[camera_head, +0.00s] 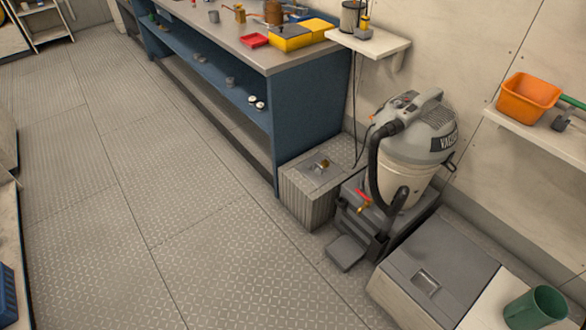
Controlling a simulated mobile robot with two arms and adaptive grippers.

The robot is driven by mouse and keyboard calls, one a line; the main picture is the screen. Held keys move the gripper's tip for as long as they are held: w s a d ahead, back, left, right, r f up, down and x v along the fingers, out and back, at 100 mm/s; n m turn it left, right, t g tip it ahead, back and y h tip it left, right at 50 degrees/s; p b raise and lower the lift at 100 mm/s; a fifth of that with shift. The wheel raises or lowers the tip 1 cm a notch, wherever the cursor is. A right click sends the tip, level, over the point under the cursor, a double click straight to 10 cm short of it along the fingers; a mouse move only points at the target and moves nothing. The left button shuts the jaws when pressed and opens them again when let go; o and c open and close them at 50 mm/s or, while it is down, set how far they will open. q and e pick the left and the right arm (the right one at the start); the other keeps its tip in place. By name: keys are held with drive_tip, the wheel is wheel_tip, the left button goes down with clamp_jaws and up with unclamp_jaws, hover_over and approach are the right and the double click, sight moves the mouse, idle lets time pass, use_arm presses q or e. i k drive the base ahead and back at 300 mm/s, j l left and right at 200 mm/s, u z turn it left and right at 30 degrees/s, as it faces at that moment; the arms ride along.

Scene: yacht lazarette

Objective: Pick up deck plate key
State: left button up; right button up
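I cannot make out the deck plate key for certain. A small brass-coloured item (323,165) sits on top of a low ribbed box (307,203), between the blue workbench and the vacuum; it is too small to identify. A red-handled brass fitting (363,198) shows at the front of the dark stand under the vacuum. Neither of my grippers is in view.
A blue workbench (308,115) holds a yellow case (290,38), a red tray (254,40) and small items. A grey vacuum (405,165) stands by the wall. A grey-lidded box (440,266) and green cup (537,306) are lower right. The patterned floor (150,190) is clear.

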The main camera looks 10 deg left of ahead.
sight(574, 104)
drive_tip(key=z, duration=1.35)
